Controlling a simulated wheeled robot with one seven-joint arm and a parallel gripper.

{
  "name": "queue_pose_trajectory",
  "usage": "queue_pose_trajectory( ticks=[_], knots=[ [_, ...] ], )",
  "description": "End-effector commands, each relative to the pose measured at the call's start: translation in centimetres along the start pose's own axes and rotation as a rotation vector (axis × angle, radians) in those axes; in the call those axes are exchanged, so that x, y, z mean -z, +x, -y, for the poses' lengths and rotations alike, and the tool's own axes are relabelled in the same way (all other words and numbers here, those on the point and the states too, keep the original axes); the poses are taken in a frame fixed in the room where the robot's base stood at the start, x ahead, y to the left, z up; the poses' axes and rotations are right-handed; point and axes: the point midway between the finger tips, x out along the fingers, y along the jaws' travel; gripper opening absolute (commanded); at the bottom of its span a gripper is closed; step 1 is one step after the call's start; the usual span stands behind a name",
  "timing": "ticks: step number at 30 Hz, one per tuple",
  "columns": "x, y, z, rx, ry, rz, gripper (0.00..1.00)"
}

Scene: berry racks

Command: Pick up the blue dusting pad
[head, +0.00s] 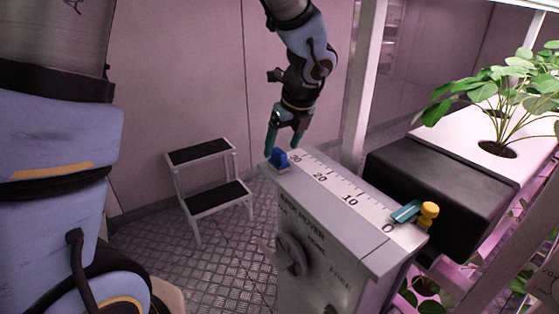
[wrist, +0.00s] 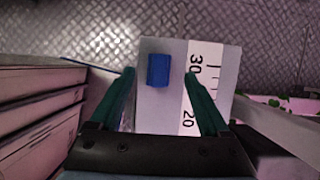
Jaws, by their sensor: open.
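The blue dusting pad (head: 278,158) is a small blue block on the top of the grey cabinet, at the far left end near the "30" mark. In the wrist view the blue pad (wrist: 158,70) lies on the bare light surface beside the printed scale, between the lines of my two fingers and just beyond or level with their tips. My gripper (head: 284,140) is open and points down at that end of the cabinet. In the wrist view its green fingers (wrist: 158,75) are spread on either side of the pad, with no visible contact.
The cabinet top (head: 335,205) carries a ruler scale. A teal piece (head: 406,211) and a yellow knob-like object (head: 428,213) are at its near right end. A step stool (head: 212,178) stands left. A black box (head: 440,185) and a plant rack (head: 535,160) are right.

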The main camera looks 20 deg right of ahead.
Motion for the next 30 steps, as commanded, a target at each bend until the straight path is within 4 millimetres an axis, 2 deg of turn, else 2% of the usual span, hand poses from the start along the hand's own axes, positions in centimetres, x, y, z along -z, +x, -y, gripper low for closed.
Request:
queue_pose_trajectory(
  ticks=[7, 17, 30],
  knots=[
    [0.3, 3.5, -0.1, -0.004, 0.002, -0.002, 0.8],
    [0.3, 4.2, -0.1, -0.001, -0.001, -0.001, 0.79],
    [0.3, 4.2, -0.1, -0.001, -0.001, -0.001, 0.29]
  ],
)
